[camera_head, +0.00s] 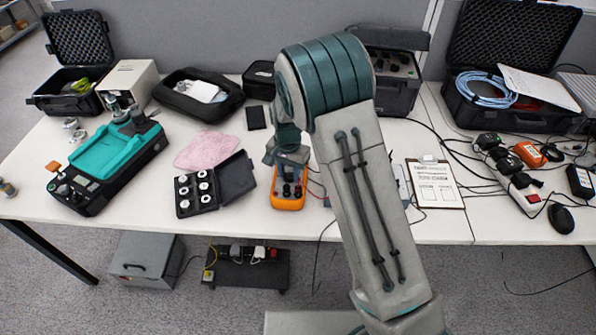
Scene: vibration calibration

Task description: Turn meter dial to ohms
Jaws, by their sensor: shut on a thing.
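The orange meter (288,203) lies on the white table near its front edge, left of my arm. Its lower part shows dark sockets with a red lead. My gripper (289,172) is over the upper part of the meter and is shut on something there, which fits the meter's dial. The dial and its markings are hidden behind the gripper and wrist, so I cannot tell its setting.
A black case of white weights (206,188) is open left of the meter, beside a pink cloth (207,150). A teal and black device (118,150) stands further left. A clipboard (435,184) lies right of my arm. A power strip (508,175) and cables crowd the right side.

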